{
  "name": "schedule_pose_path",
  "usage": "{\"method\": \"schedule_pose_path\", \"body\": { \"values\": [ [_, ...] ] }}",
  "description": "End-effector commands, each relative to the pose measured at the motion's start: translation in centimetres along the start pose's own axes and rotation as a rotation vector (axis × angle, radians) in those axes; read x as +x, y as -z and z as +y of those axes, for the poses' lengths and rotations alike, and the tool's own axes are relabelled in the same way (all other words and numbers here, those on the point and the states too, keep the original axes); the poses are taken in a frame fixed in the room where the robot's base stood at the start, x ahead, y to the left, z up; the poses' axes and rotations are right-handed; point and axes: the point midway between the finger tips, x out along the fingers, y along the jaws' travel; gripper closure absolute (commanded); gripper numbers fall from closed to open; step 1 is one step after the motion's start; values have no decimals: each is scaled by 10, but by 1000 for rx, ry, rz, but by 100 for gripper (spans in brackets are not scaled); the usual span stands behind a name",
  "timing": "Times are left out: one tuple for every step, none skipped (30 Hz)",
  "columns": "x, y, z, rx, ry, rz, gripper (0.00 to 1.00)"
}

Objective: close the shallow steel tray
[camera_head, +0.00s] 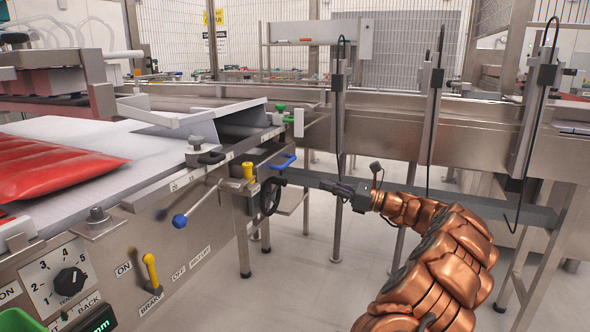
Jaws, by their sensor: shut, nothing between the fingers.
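A thin grey steel piece that looks like the shallow steel tray (291,203) sticks out from the right end of the machine, low down beside the black handwheel. Its inner part is hidden behind the machine and handwheel, so I cannot tell how far out it is. My gripper (323,184) is dark, at the end of my copper arm, and points left toward the tray and handwheel. Its fingers are shut and empty. They appear just right of the tray; whether they touch it, I cannot tell.
The black handwheel (271,196), a blue-tipped lever (284,162) and a yellow knob (248,171) crowd the machine's end. A long steel conveyor frame (390,137) with hanging black cables runs behind my arm. The floor (320,280) below my gripper is clear.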

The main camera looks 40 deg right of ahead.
Motion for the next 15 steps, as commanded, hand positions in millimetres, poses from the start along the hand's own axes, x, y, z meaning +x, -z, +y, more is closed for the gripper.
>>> {"method": "schedule_pose_path", "body": {
  "values": [
    [-11,0,-9,10,25,-9,100],
    [-16,-1,-13,14,36,-14,100],
    [-21,-1,-16,18,48,-19,100],
    [-23,-1,-18,21,54,-21,100],
    [-24,-1,-20,23,58,-23,100],
    [-24,-1,-21,24,60,-25,100],
    [-22,-1,-21,24,61,-26,100],
    [-19,-1,-21,25,60,-27,100],
    [-15,-1,-21,25,59,-27,100],
    [-11,0,-21,25,57,-27,100],
    [-6,0,-21,25,56,-27,100],
    [0,0,-21,25,55,-27,100],
    [6,0,-21,24,55,-27,100],
    [11,0,-21,24,55,-25,100],
    [18,1,-22,24,56,-25,100]
  ]
}}
